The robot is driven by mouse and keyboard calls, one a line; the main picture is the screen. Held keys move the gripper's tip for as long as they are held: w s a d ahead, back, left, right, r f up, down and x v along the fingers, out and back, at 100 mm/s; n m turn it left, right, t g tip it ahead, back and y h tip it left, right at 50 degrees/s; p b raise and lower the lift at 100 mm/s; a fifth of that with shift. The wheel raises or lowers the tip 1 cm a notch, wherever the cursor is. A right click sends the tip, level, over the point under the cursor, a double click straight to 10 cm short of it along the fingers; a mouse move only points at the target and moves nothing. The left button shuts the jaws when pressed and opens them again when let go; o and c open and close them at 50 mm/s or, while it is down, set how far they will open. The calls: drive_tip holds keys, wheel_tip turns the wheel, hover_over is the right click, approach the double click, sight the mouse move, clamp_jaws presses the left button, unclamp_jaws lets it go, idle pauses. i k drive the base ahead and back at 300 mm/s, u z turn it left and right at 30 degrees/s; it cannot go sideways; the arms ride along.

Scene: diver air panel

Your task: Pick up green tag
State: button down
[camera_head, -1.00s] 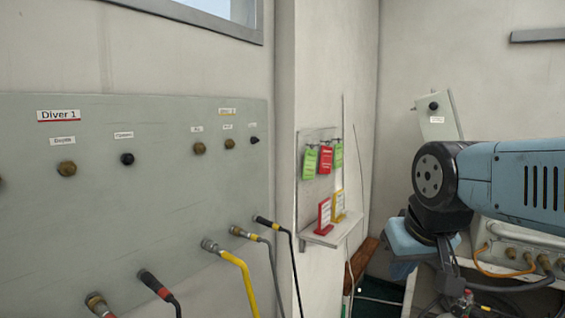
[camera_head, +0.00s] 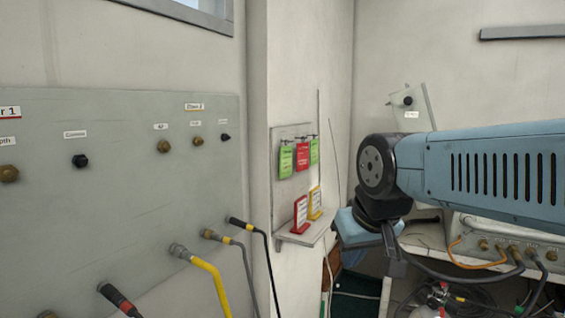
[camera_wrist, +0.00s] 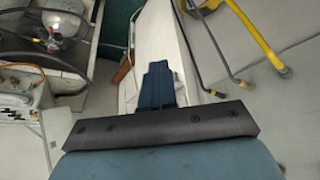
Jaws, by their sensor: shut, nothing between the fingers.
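Two green tags hang from a small rack on the corner wall: a left green tag (camera_head: 286,161) and a narrower-looking right green tag (camera_head: 314,152). A red tag (camera_head: 303,157) hangs between them. My gripper shows in the wrist view (camera_wrist: 157,70) with its dark blue fingers closed together and nothing held. In the head view my wrist is right of the tags and lower, apart from them; the fingertips cannot be made out clearly there. No tag shows in the wrist view.
Below the tags, a small shelf (camera_head: 307,236) bears a red stand (camera_head: 300,214) and a yellow stand (camera_head: 315,203). The Diver panel (camera_head: 120,200) fills the left, with a yellow hose (camera_head: 211,280) and dark hoses projecting. A bench with fittings (camera_head: 500,248) is at right.

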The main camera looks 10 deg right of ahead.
sight(285, 153)
drive_tip(key=k, duration=1.15)
drive_tip(key=z, duration=0.7)
drive_tip(key=i, duration=1.5)
